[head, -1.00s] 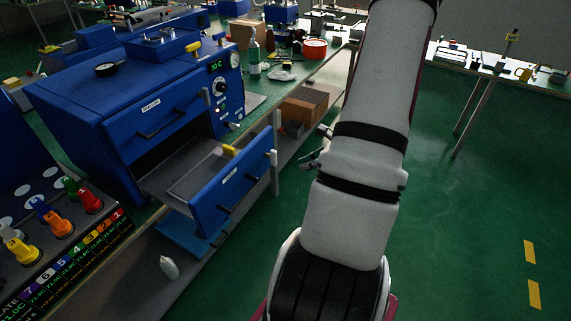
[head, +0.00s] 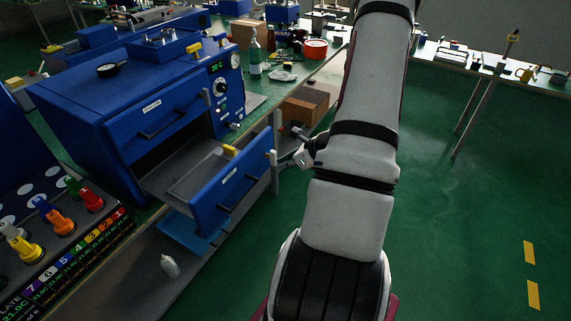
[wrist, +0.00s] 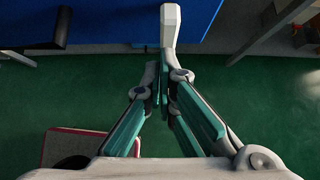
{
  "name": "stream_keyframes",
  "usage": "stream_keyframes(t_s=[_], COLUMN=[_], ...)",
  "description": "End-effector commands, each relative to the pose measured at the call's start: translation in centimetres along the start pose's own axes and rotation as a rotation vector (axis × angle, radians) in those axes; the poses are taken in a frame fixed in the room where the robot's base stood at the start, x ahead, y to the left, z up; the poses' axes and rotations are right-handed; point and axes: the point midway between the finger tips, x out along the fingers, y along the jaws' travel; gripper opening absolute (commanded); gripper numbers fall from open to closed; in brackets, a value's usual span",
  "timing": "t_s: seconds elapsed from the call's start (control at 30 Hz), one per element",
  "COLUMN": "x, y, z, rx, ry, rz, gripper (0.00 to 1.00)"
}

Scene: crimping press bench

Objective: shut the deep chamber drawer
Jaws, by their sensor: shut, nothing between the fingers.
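The deep chamber drawer (head: 232,190) is the lower blue drawer of the blue machine and stands pulled out, with its grey inside showing. My gripper (head: 287,158) is shut and empty, close to the drawer's right end.
The upper blue drawer (head: 160,120) is shut. A control panel with a green display (head: 217,66) sits right of it. A cardboard box (head: 305,105) stands on the shelf behind my gripper. Coloured pegs stand at the lower left. Green floor to the right is clear.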

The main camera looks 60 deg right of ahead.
Motion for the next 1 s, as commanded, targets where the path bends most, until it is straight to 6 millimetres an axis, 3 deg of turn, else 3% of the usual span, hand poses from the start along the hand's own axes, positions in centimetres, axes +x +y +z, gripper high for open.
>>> stream_keyframes(t_s=[0.17,0.37,1.0], x=[0.8,3.4,14.7], y=[0.0,0.0,0.1], z=[0.7,3.0,14.4], rx=[-0.004,-0.007,-0.006], ry=[0.0,-0.001,-0.002], rz=[0.001,0.001,0.003], gripper=[0.0,0.0,0.0])
